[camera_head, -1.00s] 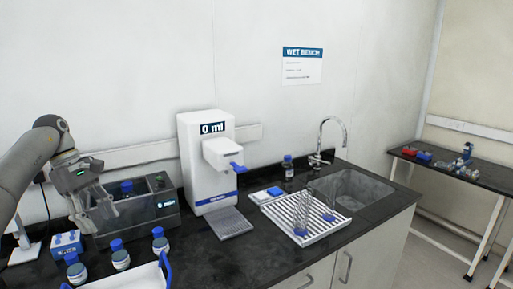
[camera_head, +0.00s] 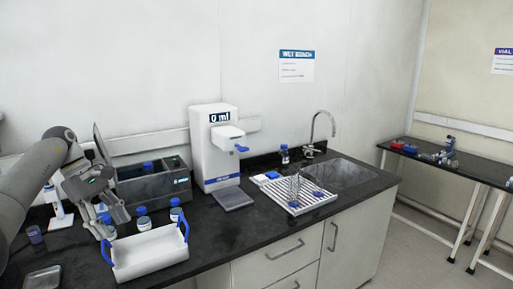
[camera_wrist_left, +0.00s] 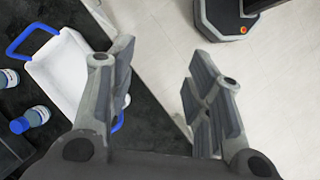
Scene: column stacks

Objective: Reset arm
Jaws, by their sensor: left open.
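My left arm comes in from the left in the head view. My left gripper (camera_head: 112,224) is open, its fingers pointing down over the bench beside the white tray with blue handles (camera_head: 152,252). In the left wrist view the two fingers of the gripper (camera_wrist_left: 160,80) stand wide apart with nothing between them. Below the gap are pale floor and the dark bench edge. The tray also shows in the left wrist view (camera_wrist_left: 60,68), partly behind one finger. My right gripper is not in view.
Blue-capped bottles (camera_head: 143,222) stand close behind the tray. A dark open-topped box (camera_head: 155,188), a white dispenser (camera_head: 215,160) reading 0 ml and a drying rack (camera_head: 290,200) stand farther along. The bench (camera_head: 235,225) is clear right of the tray.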

